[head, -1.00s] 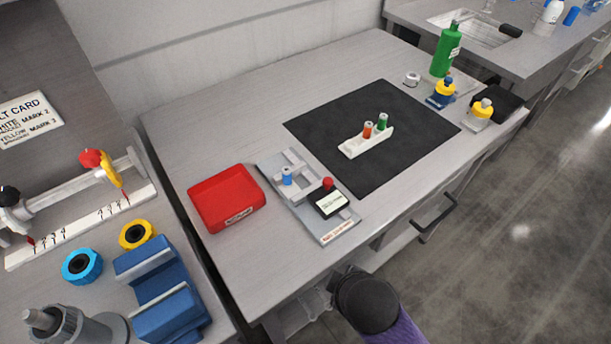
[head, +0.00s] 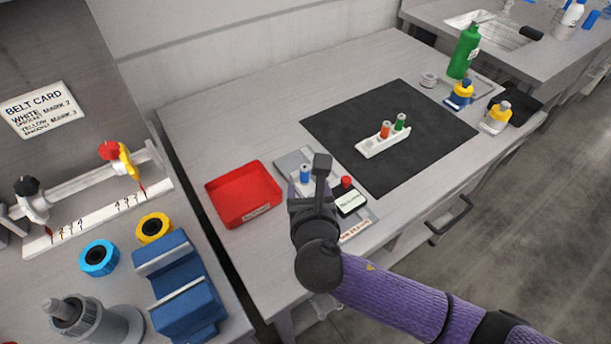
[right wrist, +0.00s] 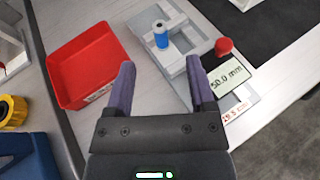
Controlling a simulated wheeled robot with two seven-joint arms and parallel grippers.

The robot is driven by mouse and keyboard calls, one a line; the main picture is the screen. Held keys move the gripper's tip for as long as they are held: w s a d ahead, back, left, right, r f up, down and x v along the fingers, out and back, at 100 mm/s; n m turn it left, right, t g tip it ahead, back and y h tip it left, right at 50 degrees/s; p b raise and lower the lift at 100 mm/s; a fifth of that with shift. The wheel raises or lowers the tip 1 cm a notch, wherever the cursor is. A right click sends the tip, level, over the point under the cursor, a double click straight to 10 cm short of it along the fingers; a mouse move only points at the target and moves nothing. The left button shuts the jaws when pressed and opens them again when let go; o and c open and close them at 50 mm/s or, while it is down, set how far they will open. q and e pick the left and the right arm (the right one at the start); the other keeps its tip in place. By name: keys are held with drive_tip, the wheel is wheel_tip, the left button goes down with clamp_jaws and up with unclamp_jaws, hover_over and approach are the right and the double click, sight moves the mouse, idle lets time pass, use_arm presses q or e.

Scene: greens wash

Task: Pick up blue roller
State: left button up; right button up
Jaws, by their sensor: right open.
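The blue roller (head: 305,173) is a small upright blue cylinder with a light top, seated on a grey fixture (head: 285,161) on the table. In the right wrist view the blue roller (right wrist: 161,36) stands on the fixture, ahead of and between the two fingers. My right gripper (head: 322,168) is over the near part of the fixture, beside the roller in the head view. In the right wrist view my right gripper (right wrist: 160,84) is open and empty, apart from the roller. The arm hides part of the fixture in the head view. My left gripper is not in view.
A red tray (head: 243,195) sits left of the fixture. A red knob (head: 346,182) and a black readout box (head: 350,202) are on the fixture's right. A white rack (head: 384,146) with orange and green rollers stands on a black mat (head: 340,115).

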sight(305, 171)
drive_tip(key=b+x, duration=0.1)
drive_tip(key=x, duration=0.2)
drive_tip(key=b+x, duration=0.2)
drive_tip(key=x, duration=0.1)
drive_tip(key=b+x, duration=0.1)
drive_tip(key=x, duration=0.2)
drive_tip(key=shift+s+f, duration=0.1)
drive_tip(key=shift+f, duration=0.35)
drive_tip(key=shift+r, duration=0.15)
clamp_jaws()
